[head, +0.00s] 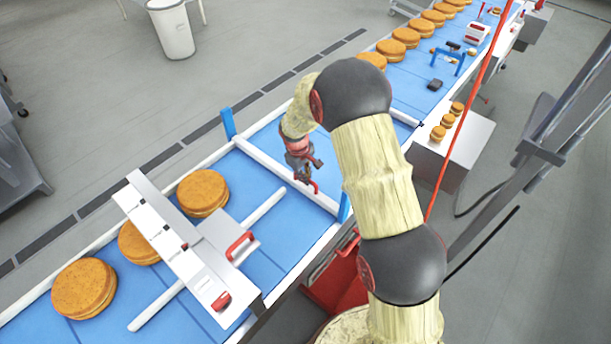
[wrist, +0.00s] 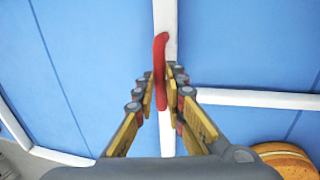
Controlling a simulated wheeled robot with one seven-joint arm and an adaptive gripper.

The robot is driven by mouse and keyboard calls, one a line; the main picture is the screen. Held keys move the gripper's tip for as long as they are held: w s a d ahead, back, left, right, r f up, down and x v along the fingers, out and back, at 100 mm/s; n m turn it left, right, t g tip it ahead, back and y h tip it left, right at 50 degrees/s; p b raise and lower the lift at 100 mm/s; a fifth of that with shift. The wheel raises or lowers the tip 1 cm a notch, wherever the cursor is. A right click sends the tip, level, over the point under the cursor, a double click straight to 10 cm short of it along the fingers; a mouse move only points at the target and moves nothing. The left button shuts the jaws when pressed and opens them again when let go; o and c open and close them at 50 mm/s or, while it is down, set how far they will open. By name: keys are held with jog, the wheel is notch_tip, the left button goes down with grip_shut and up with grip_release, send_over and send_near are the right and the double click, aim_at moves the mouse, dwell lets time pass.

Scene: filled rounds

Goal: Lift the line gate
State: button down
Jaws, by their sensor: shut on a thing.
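The line gate (head: 262,160) is a white bar lying across the blue belt between two blue posts, and it also shows in the wrist view (wrist: 167,18). Its red handle (head: 315,187) stands on the bar, upright in the wrist view (wrist: 160,52). My gripper (head: 306,178) is over the bar, pointing down, with its fingers shut on the red handle; the wrist view shows a finger on each side of it (wrist: 162,82). Whether the bar is clear of the belt cannot be told.
Large orange-brown filled rounds (head: 203,192) stand on the belt at the lower left, beside a white bridge (head: 165,232) with a red-handled plate (head: 228,240). More rounds (head: 405,37) line the far belt. A blue post (head: 228,122) stands at the gate's far end.

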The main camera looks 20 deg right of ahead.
dwell(0.6)
notch_tip(320, 180, up, 11)
jog(key=p, duration=0.4)
jog(key=shift+r, duration=0.1)
jog(key=c, duration=1.8)
grip_release()
jog(key=shift+c, duration=0.2)
notch_tip(320, 180, up, 12)
jog(key=s+a, duration=0.1)
jog(key=a, duration=0.1)
jog(key=shift+s+f, duration=0.15)
jog(key=shift+f, duration=0.05)
